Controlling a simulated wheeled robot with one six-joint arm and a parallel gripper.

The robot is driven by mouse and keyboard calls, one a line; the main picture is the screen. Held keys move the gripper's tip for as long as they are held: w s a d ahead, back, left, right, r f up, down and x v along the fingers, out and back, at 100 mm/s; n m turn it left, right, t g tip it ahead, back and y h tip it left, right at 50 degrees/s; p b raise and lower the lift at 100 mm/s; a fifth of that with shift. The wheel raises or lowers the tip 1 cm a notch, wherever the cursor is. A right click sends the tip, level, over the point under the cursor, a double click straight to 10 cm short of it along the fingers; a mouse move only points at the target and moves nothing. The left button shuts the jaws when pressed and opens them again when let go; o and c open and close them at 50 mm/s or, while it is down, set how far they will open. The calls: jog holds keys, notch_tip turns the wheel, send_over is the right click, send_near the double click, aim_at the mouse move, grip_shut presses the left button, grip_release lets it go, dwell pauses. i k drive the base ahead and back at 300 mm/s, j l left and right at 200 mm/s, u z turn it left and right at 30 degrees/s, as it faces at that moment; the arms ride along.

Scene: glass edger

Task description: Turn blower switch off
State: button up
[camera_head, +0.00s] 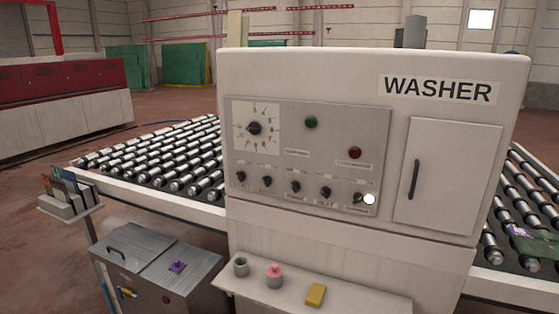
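A row of several black rotary switches runs along the lower part of the grey control panel (330,120) on the washer (440,240). The leftmost switch (241,177) and the middle switch (296,187) point roughly upright. The rightmost switch (358,198) looks turned to the side, and a white round spot (369,199) covers its right end. The small labels are too blurred to tell which one is the blower switch. A larger dial (254,128) sits at the upper left of the panel. My gripper is not in view.
The panel also has a green button (311,122) and a red button (355,153). A cabinet door with a black handle (414,179) is to the right. Below, a shelf (360,303) juts out, bearing a yellow sponge (316,295), a pink-topped container (275,276) and a grey cup (241,267).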

aim_at(358, 197)
jog(key=k+j, duration=0.15)
jog(key=j, duration=0.15)
jog(key=i+l, duration=0.2)
jog(key=i, duration=0.2)
jog(key=i+l+z, duration=0.1)
jog(key=i, duration=0.3)
jog(key=i+l, duration=0.25)
jog(key=i, duration=0.15)
jog(key=z, duration=0.05)
